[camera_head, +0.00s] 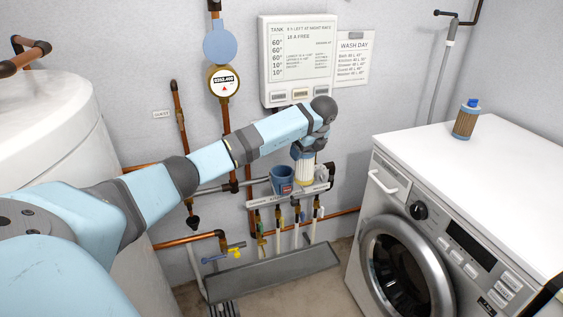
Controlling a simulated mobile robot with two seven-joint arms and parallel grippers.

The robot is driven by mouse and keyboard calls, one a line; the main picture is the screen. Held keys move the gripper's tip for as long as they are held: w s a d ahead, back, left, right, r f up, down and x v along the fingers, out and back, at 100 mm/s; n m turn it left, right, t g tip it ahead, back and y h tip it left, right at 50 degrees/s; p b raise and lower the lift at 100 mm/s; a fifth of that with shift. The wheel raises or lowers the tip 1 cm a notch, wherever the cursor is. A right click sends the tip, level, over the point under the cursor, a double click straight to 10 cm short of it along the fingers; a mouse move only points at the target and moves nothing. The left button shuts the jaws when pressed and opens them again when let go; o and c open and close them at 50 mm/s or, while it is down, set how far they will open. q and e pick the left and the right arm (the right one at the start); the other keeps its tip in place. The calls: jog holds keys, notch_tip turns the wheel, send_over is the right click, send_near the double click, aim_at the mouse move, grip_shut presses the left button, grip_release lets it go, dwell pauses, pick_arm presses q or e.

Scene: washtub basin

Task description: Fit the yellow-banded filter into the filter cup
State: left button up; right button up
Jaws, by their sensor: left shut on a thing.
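My left gripper (304,150) is at the wall, in the middle of the head view, pointing down. A dark blue cup (281,181), which looks like the filter cup, stands just left of the held filter, on the grey wall rail. The filter is beside the cup, not visibly in it. My right gripper is out of view.
A brown filter with a blue cap (466,121) stands on the white washing machine (510,155) at right. A white tank (50,120) is at left. Pipes and valves (280,225) hang below the rail, above a grey floor trough (272,275).

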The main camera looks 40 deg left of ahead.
pick_arm(q)
jog(key=w+a+b, duration=0.1)
jog(key=w+a, duration=0.1)
jog(key=a, duration=0.9)
notch_tip(320, 180, down, 7)
jog(key=b, duration=0.1)
jog(key=shift+a+b, duration=0.15)
jog(key=shift+b, duration=0.15)
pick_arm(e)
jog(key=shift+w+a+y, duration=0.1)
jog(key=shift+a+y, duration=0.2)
pick_arm(q)
jog(key=shift+f, duration=0.6)
jog(key=o, duration=1.5)
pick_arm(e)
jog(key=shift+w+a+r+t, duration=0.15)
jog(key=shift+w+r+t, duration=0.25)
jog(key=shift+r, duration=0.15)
